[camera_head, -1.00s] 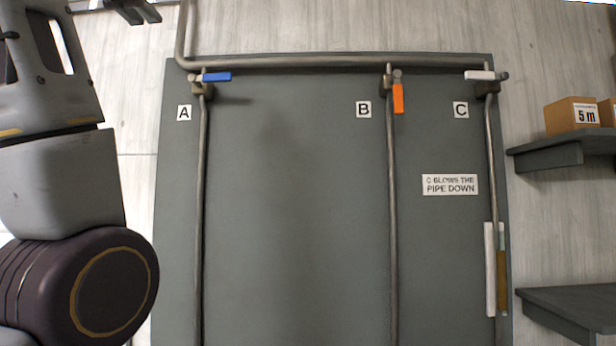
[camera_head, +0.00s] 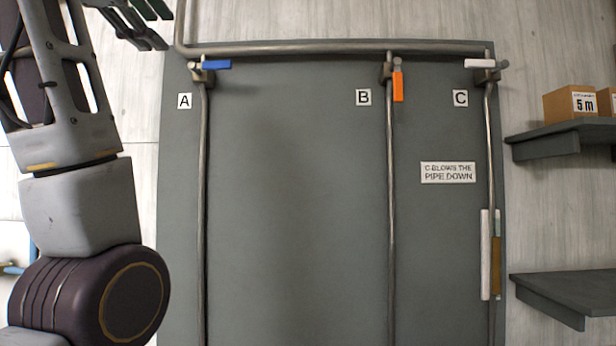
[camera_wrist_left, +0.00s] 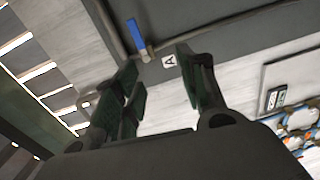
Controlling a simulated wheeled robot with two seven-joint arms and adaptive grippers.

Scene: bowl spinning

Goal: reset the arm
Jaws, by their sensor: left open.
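My left arm rises along the left side of the head view. My left gripper (camera_head: 140,20) is at the top left, partly cut off by the upper edge, to the left of the panel. In the left wrist view the left gripper (camera_wrist_left: 158,90) is open, with nothing between its green-padded fingers. Beyond the fingers, the blue valve handle (camera_wrist_left: 137,34) and the A label (camera_wrist_left: 168,61) show, apart from the gripper. My right gripper is not in view.
A grey panel (camera_head: 290,200) carries pipes with a blue handle (camera_head: 217,64), an orange handle (camera_head: 398,86) and a white handle (camera_head: 479,63). A sign (camera_head: 448,172) says C blows the pipe down. Shelves (camera_head: 565,140) with boxes (camera_head: 571,103) stand at the right.

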